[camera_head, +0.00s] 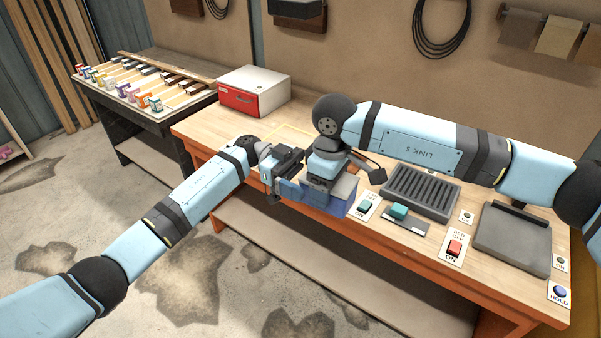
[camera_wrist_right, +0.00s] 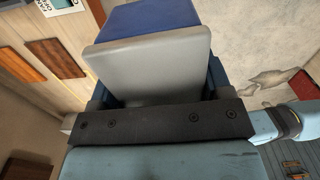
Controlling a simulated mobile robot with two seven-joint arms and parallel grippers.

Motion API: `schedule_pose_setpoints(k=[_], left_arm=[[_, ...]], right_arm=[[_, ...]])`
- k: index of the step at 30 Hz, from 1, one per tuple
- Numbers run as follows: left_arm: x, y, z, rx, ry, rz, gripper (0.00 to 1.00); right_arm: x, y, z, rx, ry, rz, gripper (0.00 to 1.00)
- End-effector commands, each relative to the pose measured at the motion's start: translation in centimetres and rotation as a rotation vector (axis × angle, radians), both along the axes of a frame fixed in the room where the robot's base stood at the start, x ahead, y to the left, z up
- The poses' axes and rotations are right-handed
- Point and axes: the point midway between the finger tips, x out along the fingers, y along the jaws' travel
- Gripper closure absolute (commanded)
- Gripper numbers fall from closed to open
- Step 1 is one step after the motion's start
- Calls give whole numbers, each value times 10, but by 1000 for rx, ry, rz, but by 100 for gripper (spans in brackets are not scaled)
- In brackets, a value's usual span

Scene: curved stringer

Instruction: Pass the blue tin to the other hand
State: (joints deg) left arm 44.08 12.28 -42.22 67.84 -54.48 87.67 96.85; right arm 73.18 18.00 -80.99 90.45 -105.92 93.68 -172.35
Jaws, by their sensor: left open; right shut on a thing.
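The blue tin (camera_head: 341,195) has a blue body and a grey top. It is by the front edge of the workbench, under my right gripper. My right gripper (camera_head: 327,176) is shut on the tin from above. In the right wrist view the tin (camera_wrist_right: 150,62) shows its pale grey face and blue side between the two dark fingers (camera_wrist_right: 158,92). My left gripper (camera_head: 285,182) is open at the tin's left end, very close to it. I cannot tell whether its fingers touch the tin. My right gripper hides part of the tin.
The wooden workbench (camera_head: 215,135) holds a red and white box (camera_head: 254,92), a dark slotted tray (camera_head: 420,191), a grey plate (camera_head: 514,240) and several switches, one a red button (camera_head: 455,247). A dark table (camera_head: 150,123) with small coloured boxes stands at back left.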

Motion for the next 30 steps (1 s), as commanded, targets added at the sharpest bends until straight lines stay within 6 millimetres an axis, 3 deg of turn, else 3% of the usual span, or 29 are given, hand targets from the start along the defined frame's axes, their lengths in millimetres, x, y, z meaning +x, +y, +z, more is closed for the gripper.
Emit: schedule_pose_setpoints(k=[5, 13, 14, 17, 25, 30], left_arm=[[0, 0, 0, 0, 0, 0, 0], [0, 0, 0, 0, 0, 0, 62], [0, 0, 1, -1, 0, 0, 63], [0, 0, 1, -1, 0, 0, 63], [0, 0, 1, -1, 0, 0, 63], [0, 0, 1, -1, 0, 0, 63]], right_arm=[[0, 0, 1, 0, -1, 0, 64], [0, 0, 1, 0, -1, 0, 64], [0, 0, 1, 0, -1, 0, 23], [0, 0, 1, 0, -1, 0, 0], [0, 0, 3, 0, -1, 0, 0], [1, 0, 24, 0, -4, 1, 0]])
